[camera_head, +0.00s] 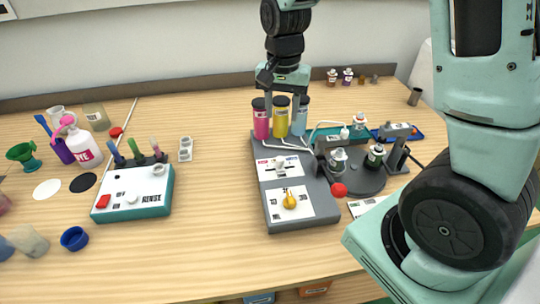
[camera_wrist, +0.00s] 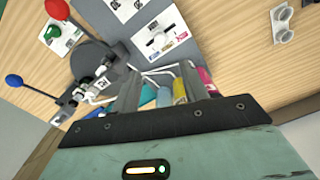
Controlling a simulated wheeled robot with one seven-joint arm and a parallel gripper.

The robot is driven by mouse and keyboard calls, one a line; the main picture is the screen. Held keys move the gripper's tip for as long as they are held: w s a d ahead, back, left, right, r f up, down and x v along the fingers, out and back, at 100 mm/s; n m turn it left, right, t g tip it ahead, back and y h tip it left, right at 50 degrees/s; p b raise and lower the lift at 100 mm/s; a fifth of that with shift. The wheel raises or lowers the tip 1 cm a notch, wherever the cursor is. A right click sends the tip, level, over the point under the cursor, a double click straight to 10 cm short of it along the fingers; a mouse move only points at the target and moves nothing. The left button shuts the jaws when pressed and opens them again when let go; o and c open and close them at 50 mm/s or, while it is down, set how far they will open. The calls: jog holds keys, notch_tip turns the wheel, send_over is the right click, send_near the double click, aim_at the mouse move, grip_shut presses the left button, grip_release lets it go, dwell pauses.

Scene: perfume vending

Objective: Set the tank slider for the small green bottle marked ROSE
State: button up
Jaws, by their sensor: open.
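The grey dispenser (camera_head: 322,222) stands mid-table with pink (camera_head: 261,122), yellow (camera_head: 280,118) and blue (camera_head: 301,118) tanks at its back. The slider's pale handle (camera_head: 280,167) sits on a white panel in front of them. The slider also shows in the wrist view (camera_wrist: 158,41), with coloured labels along it. My gripper (camera_head: 283,106) is open and points down by the tanks, behind the slider and apart from it. A small dark-green bottle (camera_head: 375,155) stands on the round grey platform; its lettering is too small to read.
A yellow knob (camera_head: 290,201) is on the front panel. A red-ball lever (camera_head: 339,190) and a pale bottle (camera_head: 338,160) are to the right. A teal-based box (camera_head: 133,196) stands left.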

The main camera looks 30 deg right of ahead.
aim_at(280, 158)
notch_tip(280, 158, down, 15)
jog(key=shift+p, duration=0.7)
grip_shut()
jog(key=shift+w+a, duration=0.35)
jog(key=shift+a, duration=0.55)
jog(key=shift+w+a, duration=0.35)
jog(key=shift+a, duration=0.55)
